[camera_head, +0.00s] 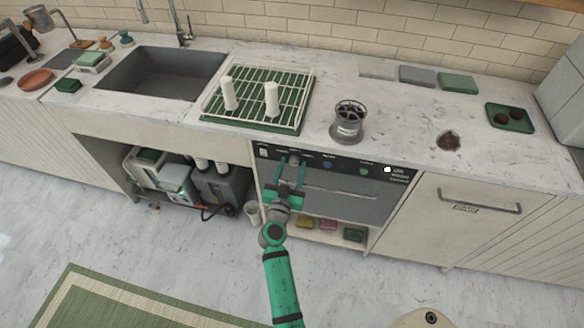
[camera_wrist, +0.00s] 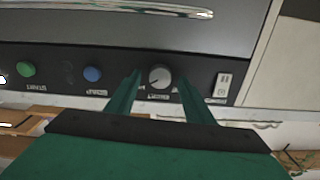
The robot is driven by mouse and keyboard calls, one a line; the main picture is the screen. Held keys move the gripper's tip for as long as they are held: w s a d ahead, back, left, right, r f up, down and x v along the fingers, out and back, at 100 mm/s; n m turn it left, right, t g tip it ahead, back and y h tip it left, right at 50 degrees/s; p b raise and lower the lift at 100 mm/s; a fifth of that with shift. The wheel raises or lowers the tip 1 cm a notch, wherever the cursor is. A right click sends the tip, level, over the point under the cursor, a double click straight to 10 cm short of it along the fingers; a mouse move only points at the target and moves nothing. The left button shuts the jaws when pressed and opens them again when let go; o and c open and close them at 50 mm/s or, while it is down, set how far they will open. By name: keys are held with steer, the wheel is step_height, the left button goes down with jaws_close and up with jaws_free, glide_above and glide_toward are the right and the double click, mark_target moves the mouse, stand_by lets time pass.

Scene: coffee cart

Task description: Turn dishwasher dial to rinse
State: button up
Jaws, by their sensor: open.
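The dishwasher (camera_head: 345,205) is built in under the counter, with a dark control strip along its top edge. Its round grey dial (camera_wrist: 160,76) sits on that strip in the wrist view, which shows the panel upside down. My green gripper (camera_head: 292,171) is open in front of the strip. Its two fingers stand on either side of the dial, with a gap to each side in the picture; I cannot tell whether the tips touch it. The labels around the dial are too small to read, so its setting is unclear.
A blue button (camera_wrist: 92,74) and a green button (camera_wrist: 26,69) lie to one side of the dial, a white switch (camera_wrist: 222,84) to the other. A grey grinder-like pot (camera_head: 348,122) and a dish rack (camera_head: 296,75) stand on the counter above. A cup (camera_head: 252,211) stands below left.

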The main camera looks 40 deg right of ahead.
steer(key=c, duration=1)
steer(key=shift+c, duration=0.2)
